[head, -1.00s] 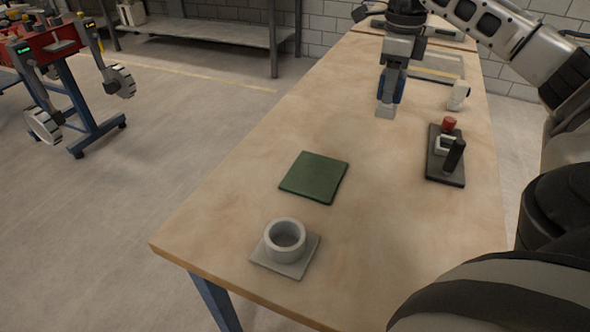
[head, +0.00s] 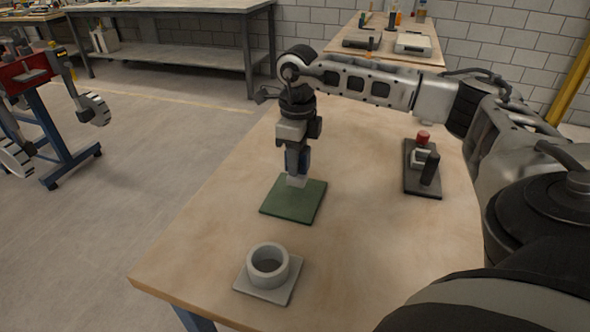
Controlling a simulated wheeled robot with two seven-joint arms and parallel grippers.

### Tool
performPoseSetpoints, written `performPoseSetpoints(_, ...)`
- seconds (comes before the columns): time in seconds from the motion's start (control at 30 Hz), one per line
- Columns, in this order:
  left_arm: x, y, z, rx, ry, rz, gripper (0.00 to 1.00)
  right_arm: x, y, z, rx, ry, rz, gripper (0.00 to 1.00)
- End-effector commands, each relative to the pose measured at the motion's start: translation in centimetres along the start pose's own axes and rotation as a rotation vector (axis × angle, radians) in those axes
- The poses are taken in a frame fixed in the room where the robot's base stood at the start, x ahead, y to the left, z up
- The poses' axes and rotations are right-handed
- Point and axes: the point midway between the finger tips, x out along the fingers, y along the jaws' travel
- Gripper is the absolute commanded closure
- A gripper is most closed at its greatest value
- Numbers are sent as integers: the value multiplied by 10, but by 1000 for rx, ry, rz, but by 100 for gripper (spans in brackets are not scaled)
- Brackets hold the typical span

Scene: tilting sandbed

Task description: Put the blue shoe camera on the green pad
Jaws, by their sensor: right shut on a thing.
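The green pad (head: 290,208) lies flat on the wooden table, left of its middle. My right gripper (head: 296,158) points down over the far part of the pad. It is shut on the blue shoe camera (head: 304,163), a small upright blue thing with a pale grey end at the bottom. The gripper hides part of it. The pale end overlaps the pad's far edge in the picture; I cannot tell whether it touches the pad. My left gripper is not in view.
A grey ring on a square plate (head: 270,287) stands at the table's near left. A dark board (head: 409,183) with a red knob and black post lies at the right. The table (head: 350,240) between them is clear. A red cart (head: 35,80) stands off to the left.

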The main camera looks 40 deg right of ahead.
Motion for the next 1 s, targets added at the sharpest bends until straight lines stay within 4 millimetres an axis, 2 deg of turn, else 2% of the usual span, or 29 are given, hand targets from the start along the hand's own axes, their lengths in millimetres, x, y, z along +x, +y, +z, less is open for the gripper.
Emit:
performPoseSetpoints(0.07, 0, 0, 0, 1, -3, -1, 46, 10, 5, 5, -3, 3, 3, 92)
performPoseSetpoints(0.23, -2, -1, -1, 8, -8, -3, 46, 32, 4, 4, -1, 2, 1, 92)
performPoseSetpoints(0.67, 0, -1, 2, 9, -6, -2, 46, 41, 4, 4, -1, 0, 1, 92)
performPoseSetpoints(0.7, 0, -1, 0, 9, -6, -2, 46, 40, 4, 4, -1, 1, 1, 55)
performPoseSetpoints(0.73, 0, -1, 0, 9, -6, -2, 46, 40, 4, 4, -1, 1, 1, 46)
performPoseSetpoints(0.77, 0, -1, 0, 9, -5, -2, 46, 40, 4, 4, -1, 1, 1, 44)
performPoseSetpoints(1.0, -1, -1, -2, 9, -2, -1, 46, 39, 4, 4, -1, 1, 1, 44)
